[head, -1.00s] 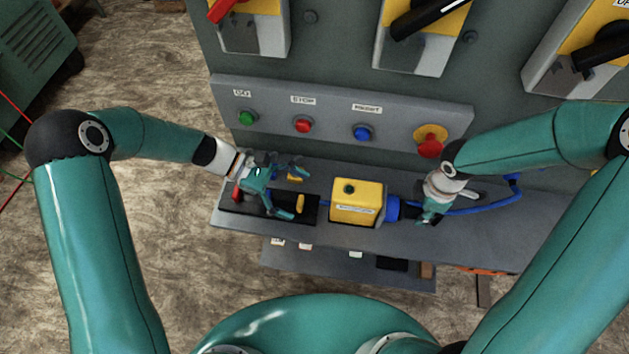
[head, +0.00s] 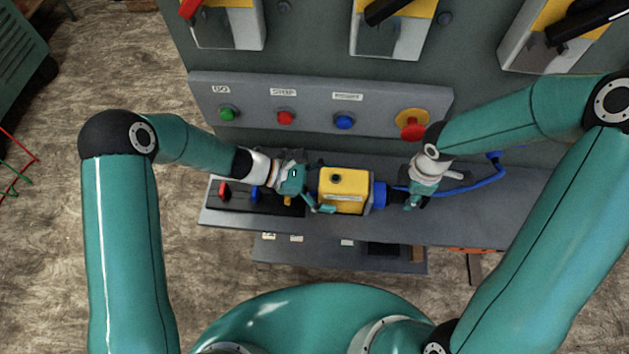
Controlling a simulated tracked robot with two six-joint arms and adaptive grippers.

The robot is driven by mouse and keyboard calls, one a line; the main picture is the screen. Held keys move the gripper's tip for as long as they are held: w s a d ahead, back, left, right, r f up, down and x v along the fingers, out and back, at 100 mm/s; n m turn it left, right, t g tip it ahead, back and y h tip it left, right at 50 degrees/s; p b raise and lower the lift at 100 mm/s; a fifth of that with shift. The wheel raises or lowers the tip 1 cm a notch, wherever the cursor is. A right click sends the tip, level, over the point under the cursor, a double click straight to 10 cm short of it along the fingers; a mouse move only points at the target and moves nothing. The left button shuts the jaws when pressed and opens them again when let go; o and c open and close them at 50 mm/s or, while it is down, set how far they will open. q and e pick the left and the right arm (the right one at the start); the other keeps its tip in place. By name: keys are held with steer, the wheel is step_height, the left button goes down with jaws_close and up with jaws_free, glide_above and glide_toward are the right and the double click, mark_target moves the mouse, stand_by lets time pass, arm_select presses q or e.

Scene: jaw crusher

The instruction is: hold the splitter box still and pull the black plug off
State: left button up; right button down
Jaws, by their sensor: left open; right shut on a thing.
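The yellow splitter box (head: 343,188) sits on the grey ledge, with a blue socket (head: 379,195) on its right side. The black plug (head: 395,199) is at that socket, mostly hidden by my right gripper. My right gripper (head: 411,201) is shut on the plug. A blue cable (head: 470,190) runs from there to the right. My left gripper (head: 318,197) is open at the box's left end, one finger by its front lower corner. Whether its fingers touch the box I cannot tell.
A black tray (head: 236,201) with a red piece (head: 224,190) and a blue piece (head: 254,194) lies left of the box. Behind is a panel with green (head: 227,113), red (head: 286,118) and blue (head: 344,122) buttons and a red emergency stop (head: 412,129).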

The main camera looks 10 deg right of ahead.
arm_select(q)
steer(key=shift+s+d+f, duration=0.1)
steer(key=shift+d+f, duration=0.1)
steer(key=shift+d, duration=0.3)
steer(key=c, duration=1.7)
steer(key=shift+c, duration=0.2)
steer(key=shift+c, duration=0.2)
arm_select(e)
steer(key=shift+s+d, duration=0.1)
steer(key=shift+d, duration=0.35)
steer(key=shift+d, duration=0.1)
steer(key=shift+s+d, duration=0.2)
steer(key=shift+d, duration=0.45)
steer(key=shift+s+d, duration=0.15)
steer(key=shift+d, duration=0.5)
